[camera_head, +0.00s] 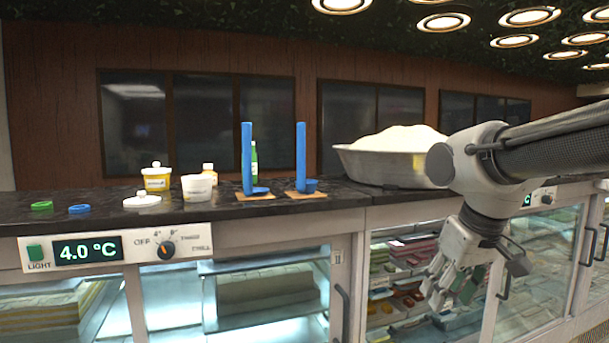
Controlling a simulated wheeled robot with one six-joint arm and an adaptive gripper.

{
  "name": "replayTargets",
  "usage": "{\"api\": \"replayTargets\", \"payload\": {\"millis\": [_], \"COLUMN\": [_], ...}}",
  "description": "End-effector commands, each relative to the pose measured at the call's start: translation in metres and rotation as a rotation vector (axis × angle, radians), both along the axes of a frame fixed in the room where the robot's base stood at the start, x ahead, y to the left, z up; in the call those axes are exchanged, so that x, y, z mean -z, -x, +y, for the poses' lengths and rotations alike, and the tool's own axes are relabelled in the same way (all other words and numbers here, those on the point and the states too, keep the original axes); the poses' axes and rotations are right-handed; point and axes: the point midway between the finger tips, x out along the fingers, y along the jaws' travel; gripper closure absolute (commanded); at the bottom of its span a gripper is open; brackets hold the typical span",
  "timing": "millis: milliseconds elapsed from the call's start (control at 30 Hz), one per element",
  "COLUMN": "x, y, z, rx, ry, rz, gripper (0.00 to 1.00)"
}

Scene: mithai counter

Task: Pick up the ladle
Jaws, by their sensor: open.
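Two blue utensils with upright handles stand on the counter (345,196), each on a small brown square base. The right one, with a small rounded cup at its foot, looks like the ladle (301,157). The left one (247,157) has a flatter foot and looks like a turner. My gripper (447,292) is open and empty. It hangs pointing down in front of the glass case, below counter height and to the right of the ladle, well apart from it.
A large metal pan (375,168) heaped with white stuff stands right of the ladle. Left of the utensils are a white tub (197,188), a yellow-and-white jar (156,179), a white lid (142,200), and green (41,206) and blue (79,209) rings. A green bottle (254,160) stands behind.

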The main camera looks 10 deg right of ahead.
Motion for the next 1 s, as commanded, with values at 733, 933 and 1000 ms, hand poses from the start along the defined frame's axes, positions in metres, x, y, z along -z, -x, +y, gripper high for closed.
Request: {"api": "replayTargets", "payload": {"millis": [733,933,1000], "x": [-0.171,-0.237,-0.236], "y": [-0.299,-0.32,-0.322], "z": [0.115,0.123,0.125], "rx": [1.309,1.474,1.506], "ry": [-1.831,-2.19,-2.197], "rz": [0.33,0.638,0.68], "gripper": [0.56,0.56,0.56]}}
